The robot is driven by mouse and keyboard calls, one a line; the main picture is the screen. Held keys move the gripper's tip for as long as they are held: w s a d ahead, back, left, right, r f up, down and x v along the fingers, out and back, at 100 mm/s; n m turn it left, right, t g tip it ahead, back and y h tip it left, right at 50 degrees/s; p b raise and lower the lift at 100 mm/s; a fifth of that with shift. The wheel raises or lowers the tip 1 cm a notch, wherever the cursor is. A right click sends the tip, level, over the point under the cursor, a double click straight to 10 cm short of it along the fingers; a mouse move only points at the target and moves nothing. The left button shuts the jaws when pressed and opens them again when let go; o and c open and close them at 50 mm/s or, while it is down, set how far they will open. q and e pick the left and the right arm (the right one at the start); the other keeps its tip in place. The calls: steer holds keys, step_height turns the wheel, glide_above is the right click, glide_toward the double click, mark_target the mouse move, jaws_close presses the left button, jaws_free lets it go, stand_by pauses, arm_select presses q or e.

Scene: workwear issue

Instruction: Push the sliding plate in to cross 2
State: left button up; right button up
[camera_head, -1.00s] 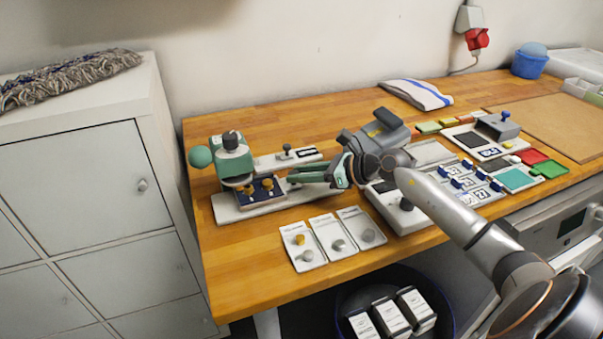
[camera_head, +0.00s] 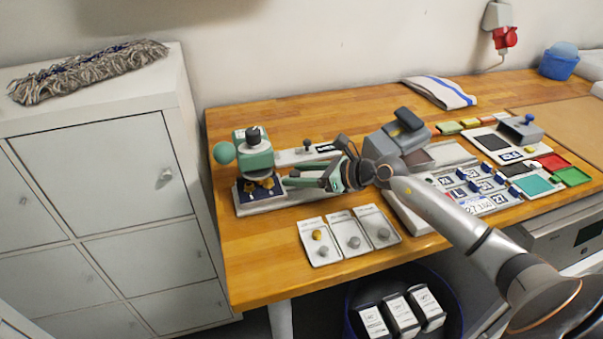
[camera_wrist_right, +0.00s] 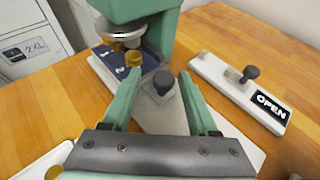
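The green press (camera_head: 255,157) stands at the left of the table on a pale base. The dark blue sliding plate (camera_head: 247,196) lies under its head, with brass knobs on it; it also shows in the right wrist view (camera_wrist_right: 116,66). Small pale marks show on the plate, but I cannot tell which is cross 2. My right gripper (camera_head: 287,183) is at the plate's right side. In the wrist view its green fingers (camera_wrist_right: 160,76) are apart, with a grey knob (camera_wrist_right: 163,82) between or just beyond the tips; contact cannot be told. My left gripper is not in view.
A bar marked OPEN (camera_wrist_right: 240,92) lies behind the gripper. A grey device (camera_head: 399,143) stands behind my right arm. Bare wood (camera_head: 262,272) lies at the table's front left.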

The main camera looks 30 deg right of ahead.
steer(key=shift+d, duration=0.15)
steer(key=shift+s+d+r, duration=0.15)
steer(key=shift+s+d, duration=0.1)
steer(key=shift+s, duration=0.15)
steer(key=b+v, duration=0.1)
steer(key=v, duration=0.8)
steer(key=shift+a, duration=0.1)
steer(key=shift+v, duration=1.3)
steer(key=shift+r, duration=0.1)
